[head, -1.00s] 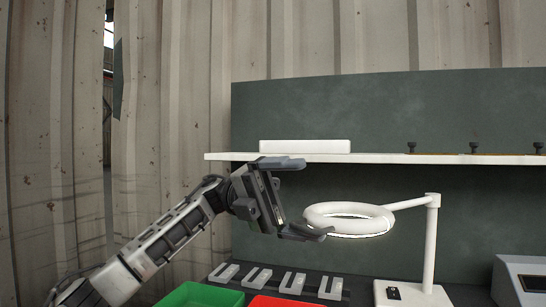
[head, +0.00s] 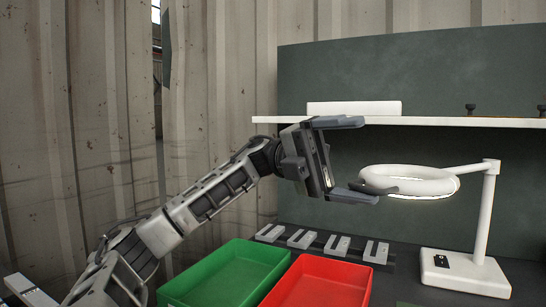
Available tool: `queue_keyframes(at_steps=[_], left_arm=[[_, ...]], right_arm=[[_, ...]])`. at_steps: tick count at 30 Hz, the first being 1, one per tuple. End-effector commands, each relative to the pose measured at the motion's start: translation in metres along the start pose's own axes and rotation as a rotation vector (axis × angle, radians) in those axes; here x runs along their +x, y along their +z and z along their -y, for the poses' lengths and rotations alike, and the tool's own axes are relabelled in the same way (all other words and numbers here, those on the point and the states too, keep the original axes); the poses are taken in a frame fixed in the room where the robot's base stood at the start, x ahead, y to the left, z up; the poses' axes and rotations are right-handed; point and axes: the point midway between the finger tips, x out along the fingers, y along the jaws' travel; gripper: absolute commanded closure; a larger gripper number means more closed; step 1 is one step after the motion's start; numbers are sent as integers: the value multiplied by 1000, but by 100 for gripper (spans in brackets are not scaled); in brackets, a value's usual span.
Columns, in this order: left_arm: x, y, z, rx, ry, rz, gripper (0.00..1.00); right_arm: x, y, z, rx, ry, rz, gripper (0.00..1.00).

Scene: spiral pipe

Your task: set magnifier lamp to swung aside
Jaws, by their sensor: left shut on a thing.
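The magnifier lamp is white, with a round ring head (head: 408,181) on a short arm from an upright post (head: 486,210) at the right. Its base stands on the dark bench. The ring lies roughly level, left of the post. The exact contact is hard to see. My right gripper is not in view.
A white shelf (head: 440,121) runs behind and above the lamp, with a white box (head: 354,108) on it. A green tray (head: 225,275) and a red tray (head: 320,283) sit in front. Several pale slotted blocks (head: 340,246) line the bench behind them.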

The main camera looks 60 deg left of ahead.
Motion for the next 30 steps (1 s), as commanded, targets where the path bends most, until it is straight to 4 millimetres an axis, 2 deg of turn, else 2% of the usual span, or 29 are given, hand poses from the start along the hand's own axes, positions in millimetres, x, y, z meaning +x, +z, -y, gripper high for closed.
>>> queue_keyframes(at_steps=[1,8,10,30], left_arm=[[-4,-4,11,16,-21,-10,27],[-19,-9,10,14,-21,-12,32],[-24,-10,9,15,-21,-11,69],[-70,-20,1,6,-18,-7,69]], right_arm=[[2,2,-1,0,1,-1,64],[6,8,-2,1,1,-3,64],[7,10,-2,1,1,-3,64],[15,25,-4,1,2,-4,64]])
